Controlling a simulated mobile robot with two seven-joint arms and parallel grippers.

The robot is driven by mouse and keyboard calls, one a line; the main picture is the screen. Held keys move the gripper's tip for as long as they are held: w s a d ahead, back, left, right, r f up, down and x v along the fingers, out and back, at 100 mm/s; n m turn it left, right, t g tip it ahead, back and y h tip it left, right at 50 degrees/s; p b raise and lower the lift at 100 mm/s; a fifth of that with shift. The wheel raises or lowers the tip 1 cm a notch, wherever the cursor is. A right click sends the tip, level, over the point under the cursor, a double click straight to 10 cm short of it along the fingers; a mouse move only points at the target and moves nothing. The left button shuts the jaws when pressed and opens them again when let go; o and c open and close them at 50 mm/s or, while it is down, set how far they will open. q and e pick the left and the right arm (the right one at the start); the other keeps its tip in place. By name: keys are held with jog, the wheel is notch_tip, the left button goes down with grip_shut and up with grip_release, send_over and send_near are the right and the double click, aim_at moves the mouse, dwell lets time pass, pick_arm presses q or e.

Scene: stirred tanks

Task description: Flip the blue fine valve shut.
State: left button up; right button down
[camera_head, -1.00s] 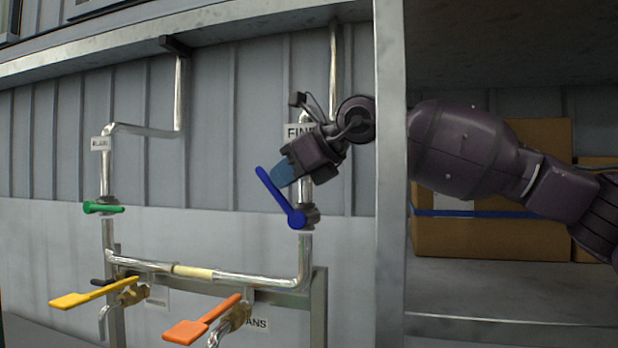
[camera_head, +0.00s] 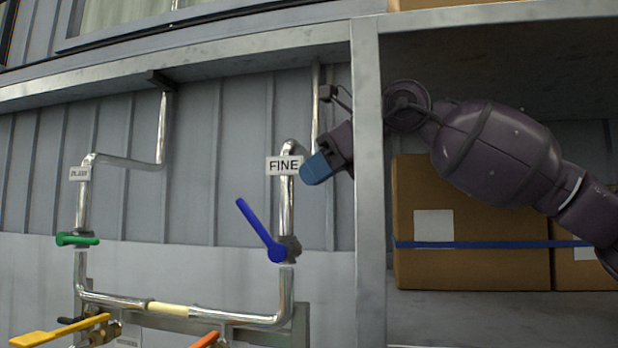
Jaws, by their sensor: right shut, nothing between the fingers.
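The blue fine valve (camera_head: 262,232) sits on the right vertical pipe, below the white FINE label (camera_head: 284,166). Its blue lever slants up and to the left from the pivot, neither straight along the pipe nor square across it. My right gripper (camera_head: 314,172) is shut and empty, its blue fingertips pointing left just right of the FINE label. It is above and to the right of the lever and clear of it. My left gripper is not in view.
A green lever (camera_head: 77,240) lies level on the left pipe. A yellow lever (camera_head: 58,332) and an orange lever (camera_head: 206,341) are below. A metal post (camera_head: 369,200) stands right of the pipes, beside a shelf with cardboard boxes (camera_head: 470,228).

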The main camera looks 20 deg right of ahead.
aim_at(256, 224)
pick_arm(q)
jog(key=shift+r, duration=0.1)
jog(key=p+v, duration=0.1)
jog(key=p, duration=0.2)
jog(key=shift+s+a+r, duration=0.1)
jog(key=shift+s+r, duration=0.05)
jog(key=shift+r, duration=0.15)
pick_arm(e)
jog(key=w+m+g, duration=0.1)
jog(key=m, duration=0.4)
jog(key=w+m+g, duration=0.2)
jog(key=m, duration=0.3)
jog(key=w+d+m+g+y, duration=0.1)
jog(key=w+m+g, duration=0.1)
jog(key=m, duration=0.3)
jog(key=shift+w+d+r+m, duration=0.1)
jog(key=shift+r+m, duration=0.2)
jog(key=shift+r, duration=0.1)
pick_arm(q)
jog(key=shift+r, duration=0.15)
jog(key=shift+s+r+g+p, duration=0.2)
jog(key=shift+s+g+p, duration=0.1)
jog(key=shift+p, duration=0.4)
pick_arm(e)
jog(key=x, duration=1)
